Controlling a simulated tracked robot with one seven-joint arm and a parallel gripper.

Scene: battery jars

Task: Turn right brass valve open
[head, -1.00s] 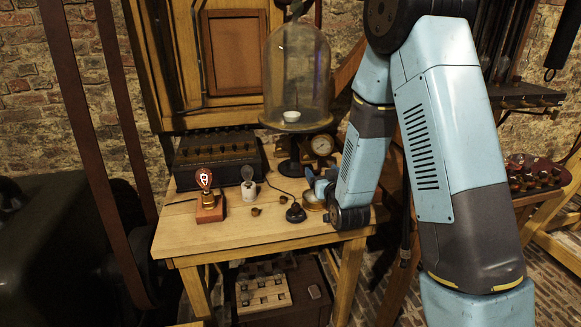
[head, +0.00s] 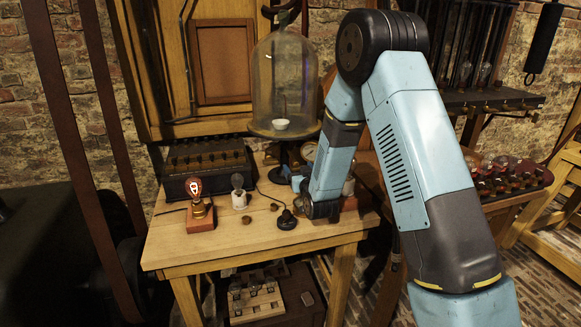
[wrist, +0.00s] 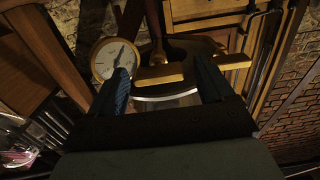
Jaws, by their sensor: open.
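In the wrist view, two brass handle-like pieces show beneath a round plate. One brass piece (wrist: 160,77) lies in line with the gap between my fingers; the other brass piece (wrist: 232,61) is just past the right finger. I cannot tell for certain which is the right valve. My gripper (wrist: 162,86) is open, with a blue finger on each side and no visible grip on either piece. In the head view my gripper (head: 297,184) is below the glass bell jar (head: 284,80), and my arm hides the valves.
A white dial gauge (wrist: 115,60) sits close by the left finger. On the wooden table (head: 215,248) stand a red-based lamp (head: 201,217), a white-based bulb (head: 239,199) and a black knob-like piece (head: 287,220). A dark box (head: 208,163) is behind. The table's front left is clear.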

